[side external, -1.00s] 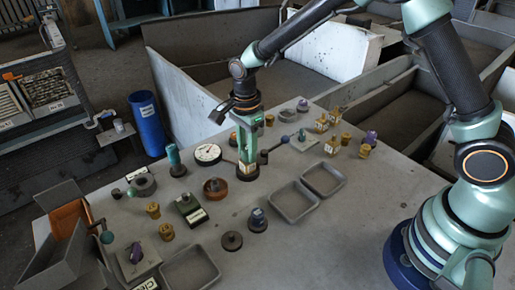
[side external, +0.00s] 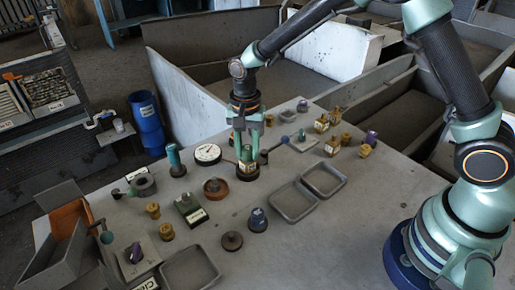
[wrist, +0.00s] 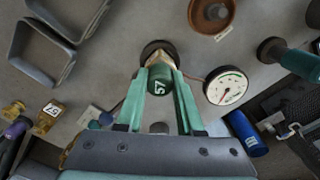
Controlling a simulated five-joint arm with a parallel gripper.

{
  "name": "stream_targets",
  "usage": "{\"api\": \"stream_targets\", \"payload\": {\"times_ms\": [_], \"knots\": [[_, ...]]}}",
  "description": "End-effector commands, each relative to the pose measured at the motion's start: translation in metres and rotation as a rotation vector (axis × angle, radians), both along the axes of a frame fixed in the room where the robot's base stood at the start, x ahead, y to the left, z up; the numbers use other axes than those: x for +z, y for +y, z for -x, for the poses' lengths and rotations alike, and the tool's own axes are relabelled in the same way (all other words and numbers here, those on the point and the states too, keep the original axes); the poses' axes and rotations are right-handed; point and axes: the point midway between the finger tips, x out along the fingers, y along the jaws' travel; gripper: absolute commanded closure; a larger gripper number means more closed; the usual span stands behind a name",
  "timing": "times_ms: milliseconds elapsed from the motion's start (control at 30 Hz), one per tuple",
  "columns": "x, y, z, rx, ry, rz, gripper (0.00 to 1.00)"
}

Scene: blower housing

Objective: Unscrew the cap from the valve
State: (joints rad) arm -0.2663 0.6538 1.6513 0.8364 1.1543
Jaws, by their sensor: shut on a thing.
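The valve stands upright on the table, with a brass-coloured body (wrist: 160,57) on a round dark base (side external: 248,175). A green cap (wrist: 160,82) marked 57 sits at its top in the wrist view. My gripper (side external: 247,152) points straight down over the valve, with one finger on each side of the cap. In the wrist view my gripper (wrist: 161,74) is shut on the cap. The cap looks in line with the valve body; any gap between them cannot be made out. The thread is hidden.
A white dial gauge (side external: 208,154) and a reddish-brown round dish (side external: 216,188) stand close on the left. A blue-knobbed lever (side external: 283,143) is close on the right. Two grey trays (side external: 294,202) (side external: 324,180) lie right of the valve.

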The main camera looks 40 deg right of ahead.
Motion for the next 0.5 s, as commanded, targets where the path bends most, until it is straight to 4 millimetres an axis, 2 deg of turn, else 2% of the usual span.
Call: {"api": "stream_targets", "payload": {"times_ms": [333, 500], "knots": [[-0.0002, 0.0000, 0.0001, 0.037, 0.000, 0.000, 1.00], [-0.0002, 0.0000, 0.0002, 0.208, 0.000, 0.000, 1.00]]}}
